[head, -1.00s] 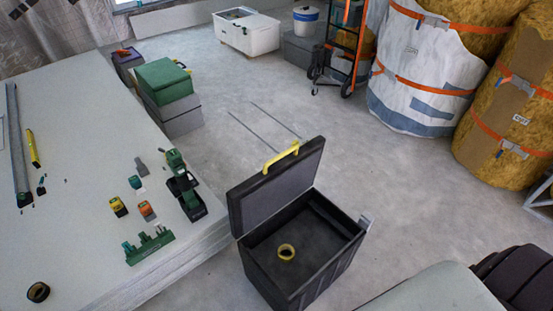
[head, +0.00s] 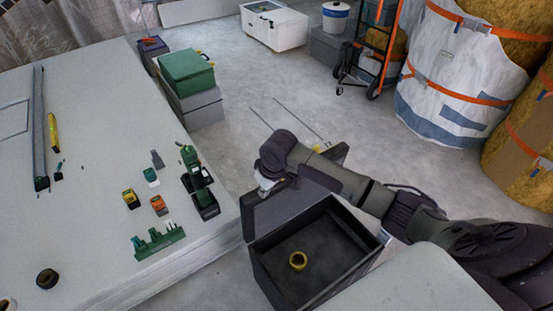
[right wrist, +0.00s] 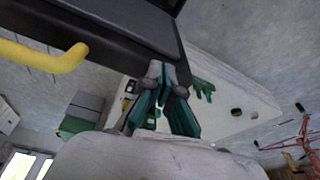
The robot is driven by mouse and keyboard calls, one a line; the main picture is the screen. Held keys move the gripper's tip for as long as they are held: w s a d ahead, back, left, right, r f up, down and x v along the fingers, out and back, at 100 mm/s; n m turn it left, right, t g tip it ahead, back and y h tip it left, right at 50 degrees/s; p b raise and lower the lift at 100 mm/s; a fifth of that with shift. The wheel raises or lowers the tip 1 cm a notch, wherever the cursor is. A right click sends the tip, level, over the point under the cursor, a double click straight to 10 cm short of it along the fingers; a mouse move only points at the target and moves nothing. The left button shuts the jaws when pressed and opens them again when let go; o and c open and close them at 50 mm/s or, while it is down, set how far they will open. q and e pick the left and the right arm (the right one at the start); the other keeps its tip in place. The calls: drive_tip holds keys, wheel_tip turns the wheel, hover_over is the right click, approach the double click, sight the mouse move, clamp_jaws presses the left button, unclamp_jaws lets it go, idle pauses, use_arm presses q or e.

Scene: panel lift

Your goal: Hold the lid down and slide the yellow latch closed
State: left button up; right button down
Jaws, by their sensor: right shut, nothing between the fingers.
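The black box (head: 275,277) stands open on the floor beside the table. Its lid (head: 270,215) is raised and tilted back, partly hidden by my right arm. In the right wrist view the dark lid (right wrist: 125,35) is close above the fingers, with a yellow handle-like bar (right wrist: 45,56) on its edge at the left. I cannot tell whether this bar is the latch. My right gripper (head: 265,185) is by the lid's upper left part, shut and empty; its fingers (right wrist: 163,80) show beside the lid edge, contact unclear. My left gripper is not in view.
The table (head: 90,230) at left holds tools and a green rack (head: 158,242). Green and grey cases (head: 188,75) stand behind. Strapped insulation rolls (head: 455,80) and a hand truck (head: 375,50) are at back right.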

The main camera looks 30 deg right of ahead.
drive_tip(key=w+d+r+m+h, duration=0.1)
drive_tip(key=w+d+r+m, duration=0.1)
drive_tip(key=w+d+r, duration=0.7)
drive_tip(key=s+f, duration=0.1)
drive_tip(key=f, duration=0.1)
drive_tip(key=s+f, duration=0.1)
drive_tip(key=f, duration=0.1)
drive_tip(key=s+f+p, duration=0.1)
drive_tip(key=f, duration=0.2)
drive_tip(key=shift+s+d+f, duration=0.1)
drive_tip(key=shift+s+d, duration=0.1)
drive_tip(key=shift+d, duration=0.2)
drive_tip(key=shift+f, duration=0.1)
